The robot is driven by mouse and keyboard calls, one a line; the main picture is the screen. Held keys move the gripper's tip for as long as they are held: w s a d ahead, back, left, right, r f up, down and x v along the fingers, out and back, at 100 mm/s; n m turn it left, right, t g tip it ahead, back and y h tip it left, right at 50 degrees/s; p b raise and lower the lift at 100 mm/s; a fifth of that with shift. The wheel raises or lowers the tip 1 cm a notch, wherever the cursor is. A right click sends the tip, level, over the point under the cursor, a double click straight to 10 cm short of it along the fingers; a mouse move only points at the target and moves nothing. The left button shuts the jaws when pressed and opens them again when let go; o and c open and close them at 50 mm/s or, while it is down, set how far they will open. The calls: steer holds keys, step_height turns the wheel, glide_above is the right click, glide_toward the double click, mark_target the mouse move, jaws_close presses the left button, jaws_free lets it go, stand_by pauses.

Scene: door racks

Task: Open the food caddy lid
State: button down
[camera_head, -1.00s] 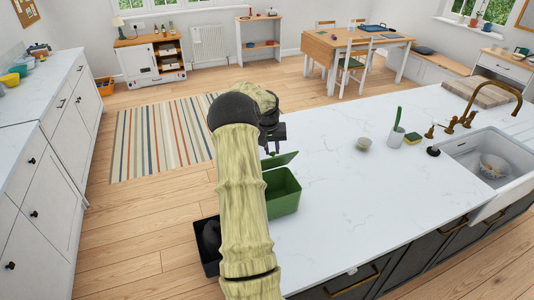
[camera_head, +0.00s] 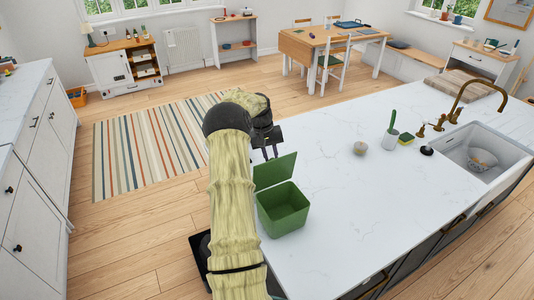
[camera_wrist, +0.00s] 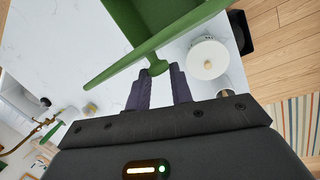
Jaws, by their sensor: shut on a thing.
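The green food caddy (camera_head: 284,212) stands on the white worktop near its left end. Its lid (camera_head: 275,171) is raised steeply on the far side, and the caddy's open inside shows, looking empty. My gripper (camera_head: 271,150) is just beyond the top of the lid. In the wrist view, the lid (camera_wrist: 125,62) runs slantwise, and my gripper's dark fingers (camera_wrist: 159,80) are shut on the small green knob (camera_wrist: 158,67) on its outer face. The caddy's body is partly cut off at the top of that view.
The worktop right of the caddy is clear. A striped rug (camera_head: 150,145) lies on the floor at left.

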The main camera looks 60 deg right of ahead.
steer(key=shift+w+a+f, duration=0.15)
steer(key=shift+a+f, duration=0.3)
steer(key=shift+f, duration=0.15)
steer(key=c, duration=1.4)
jaws_free()
steer(key=shift+o, duration=0.8)
steer(key=shift+w+d+r, duration=0.1)
steer(key=shift+w+d, duration=0.05)
steer(key=shift+w, duration=0.15)
steer(key=d+b+v, duration=0.1)
steer(key=b+v, duration=0.1)
steer(key=v, duration=1.5)
steer(key=shift+s+a+r, duration=0.15)
steer(key=shift+s+r, duration=0.2)
steer(key=shift+w+a, duration=0.1)
